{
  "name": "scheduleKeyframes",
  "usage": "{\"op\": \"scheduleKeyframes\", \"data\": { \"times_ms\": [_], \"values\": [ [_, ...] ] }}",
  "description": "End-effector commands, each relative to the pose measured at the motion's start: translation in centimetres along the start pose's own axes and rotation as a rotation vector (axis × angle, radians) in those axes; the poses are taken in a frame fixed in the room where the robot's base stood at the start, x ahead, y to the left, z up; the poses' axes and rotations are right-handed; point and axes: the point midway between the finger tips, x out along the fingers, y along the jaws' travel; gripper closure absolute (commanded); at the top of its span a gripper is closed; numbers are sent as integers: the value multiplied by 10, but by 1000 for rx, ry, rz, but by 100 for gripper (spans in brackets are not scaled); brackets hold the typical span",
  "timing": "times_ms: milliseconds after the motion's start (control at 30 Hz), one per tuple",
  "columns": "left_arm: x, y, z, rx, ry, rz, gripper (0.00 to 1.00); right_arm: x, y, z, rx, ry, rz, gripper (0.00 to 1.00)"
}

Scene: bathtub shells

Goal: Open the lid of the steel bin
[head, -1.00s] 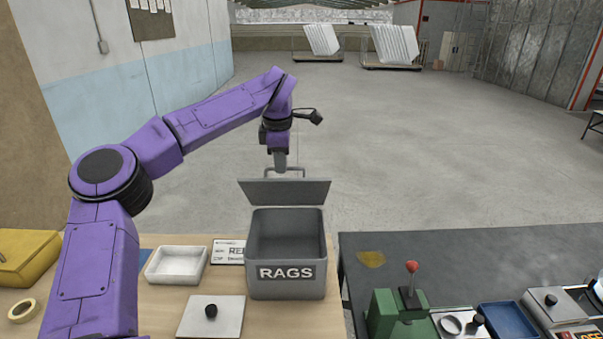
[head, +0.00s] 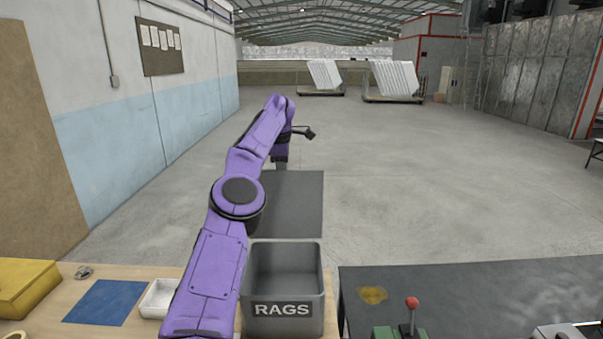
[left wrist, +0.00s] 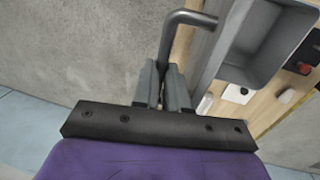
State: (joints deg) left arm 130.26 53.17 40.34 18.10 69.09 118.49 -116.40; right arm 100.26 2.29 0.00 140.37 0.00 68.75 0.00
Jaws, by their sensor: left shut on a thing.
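The steel bin (head: 283,312), a grey box labelled RAGS, stands on the wooden bench in the head view, its top open and its inside empty. Its grey lid (head: 300,205) stands raised behind the rear rim, its flat face showing. My left gripper (head: 281,165) is at the lid's top edge; my arm hides the lid's left part. In the left wrist view the fingers (left wrist: 163,82) are shut on the lid's round-bar handle (left wrist: 190,18). The lid (left wrist: 218,45) shows there nearly edge-on, beside the bin (left wrist: 262,45). My right gripper is not in view.
A white tray (head: 157,299), a blue sheet (head: 105,302) and a yellow box (head: 22,287) lie left of the bin. A dark table (head: 480,290) with a red-knobbed green device (head: 411,304) is at right. The floor behind is open.

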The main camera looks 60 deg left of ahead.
Motion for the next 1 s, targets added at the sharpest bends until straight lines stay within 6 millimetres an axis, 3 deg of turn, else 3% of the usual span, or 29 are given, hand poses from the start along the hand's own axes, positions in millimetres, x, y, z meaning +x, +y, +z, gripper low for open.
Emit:
{"op": "scheduleKeyframes", "data": {
  "times_ms": [200, 633, 667, 700, 1000],
  "values": [
    [6, 2, -16, -22, 7, -4, 100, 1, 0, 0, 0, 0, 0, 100],
    [8, 2, -16, -21, 7, -3, 100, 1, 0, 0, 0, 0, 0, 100],
    [8, 2, -16, -21, 7, -3, 78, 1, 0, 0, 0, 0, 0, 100],
    [7, 2, -15, -20, 7, -3, 65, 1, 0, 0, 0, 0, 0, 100],
    [4, 3, -13, -14, 4, 3, 62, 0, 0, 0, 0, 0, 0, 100]
  ]
}}
